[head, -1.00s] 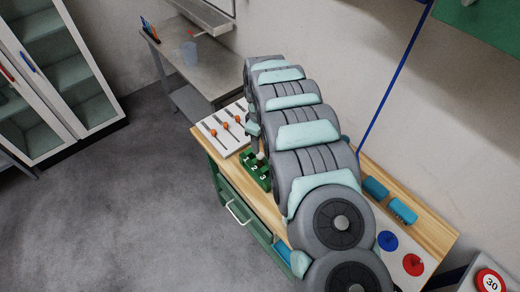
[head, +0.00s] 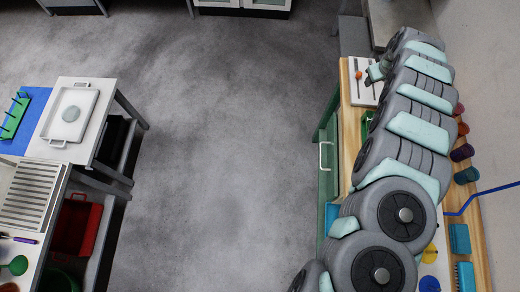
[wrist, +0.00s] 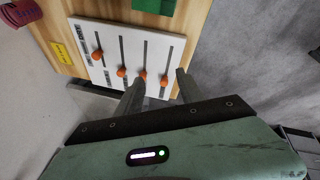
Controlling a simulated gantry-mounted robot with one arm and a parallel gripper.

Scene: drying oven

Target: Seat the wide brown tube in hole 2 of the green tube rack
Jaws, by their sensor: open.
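The green tube rack (head: 367,124) is on the wooden bench at the right of the head view, largely hidden by my arm. In the wrist view a green block, probably this rack, shows only in part at the top edge (wrist: 155,5). I cannot make out the wide brown tube or hole 2 in any current view. In the head view my gripper (head: 374,75) is small at the bench's far end.
Several coloured cups (head: 462,152) stand along the bench's wall side. Blue blocks (head: 460,238) and a yellow disc (head: 430,254) lie at the near end. A blue cable (head: 485,195) runs by the wall. A white table with a tray (head: 72,112) is left; open floor lies between.

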